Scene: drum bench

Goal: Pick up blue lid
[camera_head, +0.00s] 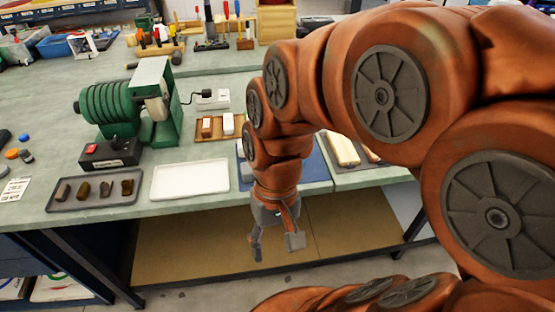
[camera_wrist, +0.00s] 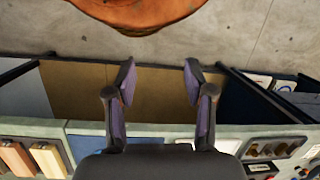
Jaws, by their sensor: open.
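My gripper (camera_head: 276,244) hangs in front of the bench's front edge, below the level of its top, with its fingers apart and nothing between them. The wrist view also shows my gripper (camera_wrist: 158,80) open, with brown board and concrete floor beyond it. A small blue round piece (camera_head: 23,138), which may be the blue lid, lies at the far left of the bench. A darker blue piece (camera_head: 4,137) lies beside it, cut by the picture edge; I cannot tell which is the lid. Both are far left of my gripper.
An orange cap (camera_head: 11,154) and a dark cap (camera_head: 27,156) lie close to the blue pieces. A grey tray of stones (camera_head: 65,203), a white tray (camera_head: 190,193) and a green drum machine (camera_head: 120,110) stand between them and my gripper. Bare bench (camera_head: 45,110) shows behind the caps.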

